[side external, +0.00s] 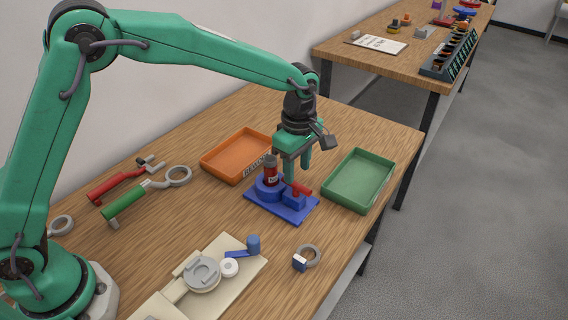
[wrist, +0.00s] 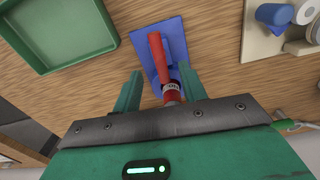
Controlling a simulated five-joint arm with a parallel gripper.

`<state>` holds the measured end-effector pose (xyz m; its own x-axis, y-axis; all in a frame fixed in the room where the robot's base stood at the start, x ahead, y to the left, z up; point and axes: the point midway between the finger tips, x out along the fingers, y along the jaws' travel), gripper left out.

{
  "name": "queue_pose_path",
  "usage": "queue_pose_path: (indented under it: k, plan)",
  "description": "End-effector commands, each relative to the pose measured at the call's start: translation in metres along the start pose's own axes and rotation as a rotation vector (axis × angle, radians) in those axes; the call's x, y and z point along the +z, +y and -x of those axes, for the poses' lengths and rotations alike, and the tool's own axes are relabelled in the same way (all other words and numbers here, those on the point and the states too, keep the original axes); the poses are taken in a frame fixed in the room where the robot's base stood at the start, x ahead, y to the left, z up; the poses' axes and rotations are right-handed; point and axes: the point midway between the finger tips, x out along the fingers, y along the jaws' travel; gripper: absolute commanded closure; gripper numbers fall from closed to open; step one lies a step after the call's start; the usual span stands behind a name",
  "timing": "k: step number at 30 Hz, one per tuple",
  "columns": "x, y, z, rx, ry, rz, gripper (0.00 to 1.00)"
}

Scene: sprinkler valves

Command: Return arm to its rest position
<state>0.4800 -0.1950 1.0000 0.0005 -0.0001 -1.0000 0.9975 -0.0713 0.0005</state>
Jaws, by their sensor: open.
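My gripper (side external: 294,168) is open, pointing down above the blue fixture (side external: 272,207) on the wooden table. In the wrist view its two fingers (wrist: 160,72) are spread apart with nothing pinched between them. A red cylinder with a dark top (side external: 270,170) stands upright in the fixture's round holder. A red handle (side external: 301,188) sits on the fixture's smaller block. The wrist view shows the red handle (wrist: 157,50) ahead of the fingers and the red banded cylinder (wrist: 173,93) between them in the picture. I cannot tell the exact height gap.
An orange tray (side external: 226,160) and a green tray (side external: 357,180) flank the fixture. A second table (side external: 400,60) stands behind.

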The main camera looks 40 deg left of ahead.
Motion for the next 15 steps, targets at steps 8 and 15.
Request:
queue_pose_path:
  k: [8, 15]
  plan:
    - [0.0, 0.0, 0.0016, 0.0, 0.0, 0.0, 0.58]
    - [-0.004, -0.0021, 0.0075, 0.007, -0.002, -0.02, 0.58]
